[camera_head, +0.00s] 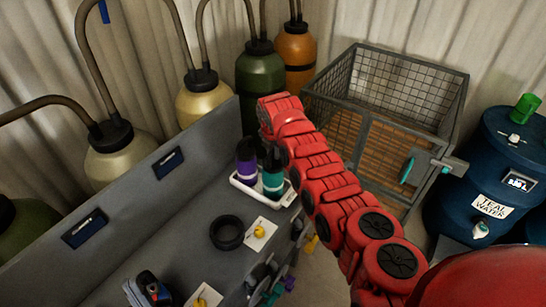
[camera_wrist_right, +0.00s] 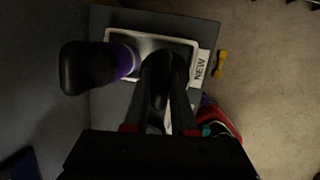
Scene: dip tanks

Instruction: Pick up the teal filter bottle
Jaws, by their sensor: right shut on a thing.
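The teal filter bottle (camera_head: 273,182) stands upright in a white tray (camera_head: 244,187) on the grey bench, beside a purple bottle with a dark top (camera_head: 246,164). My right gripper (camera_head: 271,156) is at the teal bottle's dark upper part, below the end of my red arm. In the right wrist view, the fingers of my right gripper (camera_wrist_right: 165,62) are shut around a dark top over the tray (camera_wrist_right: 150,34). The bottle's teal body is hidden there. The purple bottle (camera_wrist_right: 88,66) is just left of the fingers. My left gripper is not in view.
A black ring (camera_head: 227,233) and a yellow piece on a white card (camera_head: 261,231) lie in front of the tray. A grey wire cage (camera_head: 385,75) and a blue teal-water tank (camera_head: 490,175) stand to the right. Several gas-bottle-like tanks line the back wall.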

